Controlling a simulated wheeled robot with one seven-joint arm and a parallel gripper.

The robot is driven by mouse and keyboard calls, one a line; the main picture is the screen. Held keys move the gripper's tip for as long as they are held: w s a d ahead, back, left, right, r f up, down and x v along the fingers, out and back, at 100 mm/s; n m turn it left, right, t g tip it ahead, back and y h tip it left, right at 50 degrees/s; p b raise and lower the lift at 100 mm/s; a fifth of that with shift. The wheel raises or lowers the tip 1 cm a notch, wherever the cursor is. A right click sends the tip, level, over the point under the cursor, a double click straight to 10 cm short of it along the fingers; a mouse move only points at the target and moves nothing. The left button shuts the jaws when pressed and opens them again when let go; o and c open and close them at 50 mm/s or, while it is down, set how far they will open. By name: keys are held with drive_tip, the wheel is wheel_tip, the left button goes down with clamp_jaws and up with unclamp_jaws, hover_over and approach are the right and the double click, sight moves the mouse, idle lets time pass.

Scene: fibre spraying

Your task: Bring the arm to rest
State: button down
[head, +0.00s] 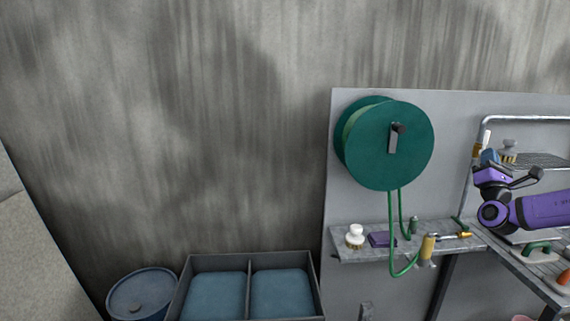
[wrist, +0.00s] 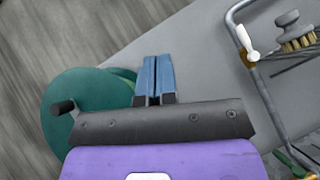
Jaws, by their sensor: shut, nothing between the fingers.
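My gripper shows in the wrist view (wrist: 153,78) with its two blue fingers side by side and closed, with nothing between them. In the head view my purple arm reaches in from the right edge, and my gripper (head: 489,156) points up in front of the grey panel, right of the green hose reel (head: 400,150). The gripper is apart from the reel and above the shelf. The reel also shows in the wrist view (wrist: 75,115), left of and behind the fingers, partly hidden by my wrist.
A metal rail (head: 520,118) and a rack brush (head: 509,150) stand close to my gripper. A divided basin (head: 249,285) and a blue barrel (head: 142,293) stand lower left.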

drive_tip(key=a+r+n+y, duration=0.2)
drive_tip(key=a+n+y, duration=1)
drive_tip(key=y, duration=0.2)
drive_tip(key=s+a+n+g+y, duration=0.55)
drive_tip(key=a+n+g, duration=0.5)
drive_tip(key=a, duration=0.25)
drive_tip(key=s+a+n+g+y, duration=0.55)
drive_tip(key=a+n+g, duration=0.35)
drive_tip(key=a+n, duration=0.3)
drive_tip(key=s+a+f+n+g+h, duration=0.1)
drive_tip(key=s+a+n+g+h, duration=0.2)
drive_tip(key=s, duration=0.4)
drive_tip(key=s+a+f+n+g+h, duration=0.1)
drive_tip(key=s+n+g+h, duration=0.1)
drive_tip(key=s+h, duration=0.3)
drive_tip(key=s+d+r+n+t+h, duration=0.2)
drive_tip(key=s+d+n+h, duration=0.1)
drive_tip(key=s, duration=0.5)
drive_tip(key=s+d+r+n+t+h, duration=0.3)
drive_tip(key=s+d+h, duration=0.2)
drive_tip(key=s+d, duration=0.3)
drive_tip(key=shift+d+n, duration=0.3)
drive_tip(key=shift+n, duration=0.05)
drive_tip(key=shift+w, duration=0.1)
